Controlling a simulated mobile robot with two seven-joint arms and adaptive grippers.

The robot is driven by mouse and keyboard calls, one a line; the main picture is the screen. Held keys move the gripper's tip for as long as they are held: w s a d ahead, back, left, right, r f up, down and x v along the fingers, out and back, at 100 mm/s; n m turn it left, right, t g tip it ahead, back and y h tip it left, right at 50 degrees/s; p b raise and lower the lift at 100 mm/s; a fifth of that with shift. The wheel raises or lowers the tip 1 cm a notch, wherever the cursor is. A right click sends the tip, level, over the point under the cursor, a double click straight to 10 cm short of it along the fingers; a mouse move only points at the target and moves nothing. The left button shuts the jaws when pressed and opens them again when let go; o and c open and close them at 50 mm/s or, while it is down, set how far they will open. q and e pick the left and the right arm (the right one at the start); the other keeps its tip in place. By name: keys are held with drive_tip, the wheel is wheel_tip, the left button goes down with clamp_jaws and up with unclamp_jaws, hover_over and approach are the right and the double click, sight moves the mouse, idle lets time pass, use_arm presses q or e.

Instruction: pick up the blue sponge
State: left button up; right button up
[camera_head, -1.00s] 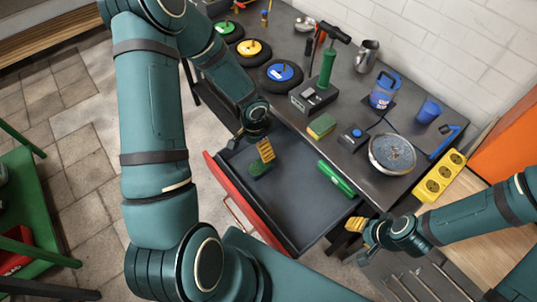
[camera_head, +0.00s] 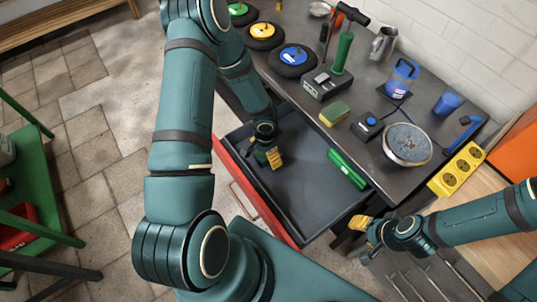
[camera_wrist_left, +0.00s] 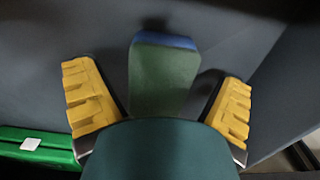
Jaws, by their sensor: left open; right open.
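The blue sponge (camera_wrist_left: 165,80) lies in the open drawer, with a dark green upper face and a blue strip along its far edge in the left wrist view. My left gripper (camera_wrist_left: 158,105) is open, with its yellow fingers on either side of the sponge and gaps on both sides. In the head view, my left gripper (camera_head: 273,158) is low inside the drawer and mostly hides the sponge. My right gripper (camera_head: 364,236) is open and empty, outside the drawer near its right front corner.
The drawer (camera_head: 310,210) has a red front and dark walls. A green object (camera_head: 347,169) lies in it at the right. On the workbench are a yellow-green sponge (camera_head: 334,113), a round metal dish (camera_head: 407,145) and a blue mug (camera_head: 447,103). The drawer's middle is clear.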

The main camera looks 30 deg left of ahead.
use_arm(q)
drive_tip(key=shift+f, duration=0.6)
drive_tip(key=c, duration=0.8)
drive_tip(key=shift+r, duration=0.15)
wheel_tip(320, 180, up, 10)
drive_tip(key=p, duration=0.2)
drive_tip(key=shift+p, duration=0.4)
